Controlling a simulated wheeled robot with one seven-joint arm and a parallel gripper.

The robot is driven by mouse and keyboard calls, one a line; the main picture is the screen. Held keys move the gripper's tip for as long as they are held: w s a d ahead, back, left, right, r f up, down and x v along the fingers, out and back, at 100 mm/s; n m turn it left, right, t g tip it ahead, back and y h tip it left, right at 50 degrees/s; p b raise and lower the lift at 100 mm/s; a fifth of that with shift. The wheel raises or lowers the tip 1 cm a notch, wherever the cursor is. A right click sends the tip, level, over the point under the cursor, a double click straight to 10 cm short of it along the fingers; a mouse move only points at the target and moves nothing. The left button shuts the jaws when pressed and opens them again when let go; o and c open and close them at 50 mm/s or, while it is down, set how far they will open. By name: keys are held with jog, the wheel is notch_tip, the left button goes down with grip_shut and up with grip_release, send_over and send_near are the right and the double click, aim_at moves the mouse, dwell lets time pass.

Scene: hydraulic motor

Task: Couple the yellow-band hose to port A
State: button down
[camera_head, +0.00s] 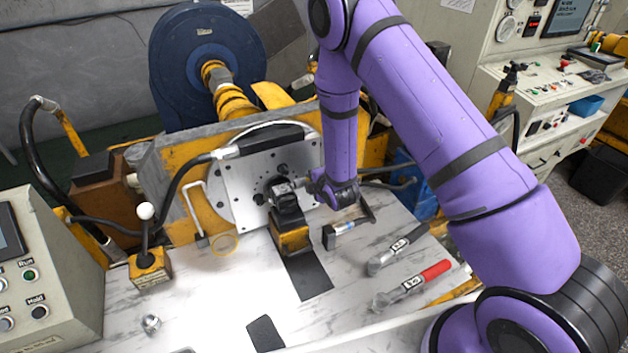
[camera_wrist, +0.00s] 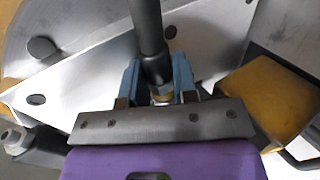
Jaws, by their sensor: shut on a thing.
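In the wrist view, my gripper (camera_wrist: 157,84) has its two blue fingers shut on a black hose (camera_wrist: 148,30) near its metal end fitting. A small brassy ring shows by the fitting; I cannot clearly make out a yellow band. The hose runs up out of the picture. A silver plate (camera_wrist: 80,80) with dark round holes lies behind the fingers. Port A's label cannot be read, and the fitting's contact is hidden.
A lever box (camera_head: 150,268) and a control panel (camera_head: 35,275) stand at left. Another black hose (camera_head: 180,178) reaches the plate's top. The front middle bench is mostly clear.

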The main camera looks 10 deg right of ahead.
jog(key=shift+s+a, duration=0.1)
jog(key=shift+a, duration=0.5)
jog(key=c, duration=0.8)
grip_release()
jog(key=shift+r, duration=0.1)
jog(key=shift+c, duration=0.2)
jog(key=v, duration=0.7)
